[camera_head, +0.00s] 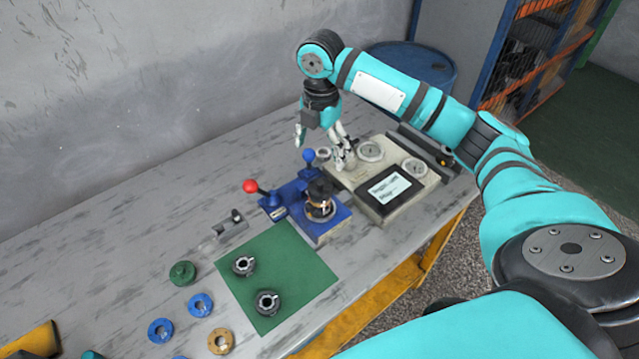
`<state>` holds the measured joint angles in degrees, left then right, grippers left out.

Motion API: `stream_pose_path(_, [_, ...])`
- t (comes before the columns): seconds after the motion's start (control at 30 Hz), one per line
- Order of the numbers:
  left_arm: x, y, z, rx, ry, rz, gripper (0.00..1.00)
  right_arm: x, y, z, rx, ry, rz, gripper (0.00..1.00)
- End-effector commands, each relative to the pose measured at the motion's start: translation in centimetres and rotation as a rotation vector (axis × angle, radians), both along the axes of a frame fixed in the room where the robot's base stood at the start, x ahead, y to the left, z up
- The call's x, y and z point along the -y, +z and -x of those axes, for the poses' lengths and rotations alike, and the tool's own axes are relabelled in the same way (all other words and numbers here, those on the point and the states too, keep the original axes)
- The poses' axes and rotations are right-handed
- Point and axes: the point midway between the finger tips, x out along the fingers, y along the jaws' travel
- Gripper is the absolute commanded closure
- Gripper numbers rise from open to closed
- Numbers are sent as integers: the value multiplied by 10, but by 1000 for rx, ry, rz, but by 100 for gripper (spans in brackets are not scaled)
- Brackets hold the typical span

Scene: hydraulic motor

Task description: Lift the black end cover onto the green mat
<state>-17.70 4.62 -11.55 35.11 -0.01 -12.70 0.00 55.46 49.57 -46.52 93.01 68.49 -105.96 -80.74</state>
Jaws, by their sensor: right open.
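The green mat (300,268) lies on the grey table. Two dark round parts with light centres, one farther back (243,265) and one nearer (268,302), rest on it. A black part (319,188), which looks like the end cover, sits on top of a motor assembly in the blue fixture (328,228), behind and right of the mat. My right gripper (321,152) is open and empty, pointing down above and behind the fixture. Its fingers are apart from the black part.
The fixture has levers with a red knob (250,186) and a blue knob (309,155). A beige unit with gauges and a display (388,190) stands right of it. A green part (182,273), blue rings (200,305) and a tan ring (221,341) lie left of the mat.

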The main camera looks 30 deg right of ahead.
Motion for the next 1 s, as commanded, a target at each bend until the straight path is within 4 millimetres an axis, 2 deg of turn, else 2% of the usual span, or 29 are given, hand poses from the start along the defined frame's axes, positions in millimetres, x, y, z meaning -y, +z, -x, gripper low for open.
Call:
stream_pose_path(0.1, [0,9,1,-1,0,0,60,0,-25,1,-4,-1,0,11])
stream_pose_path(0.3, [1,16,-8,12,1,2,60,0,-58,0,-1,-2,0,11])
stream_pose_path(0.57, [2,25,-18,28,1,3,60,0,-76,0,-2,-2,1,11])
stream_pose_path(0.7, [2,37,-17,27,2,3,60,0,-97,0,-2,-2,0,11])
stream_pose_path(0.8, [1,38,-16,25,2,3,60,0,-111,-1,1,-2,0,11])
stream_pose_path(1.0, [1,37,-13,19,2,2,60,0,-119,-1,3,0,0,11])
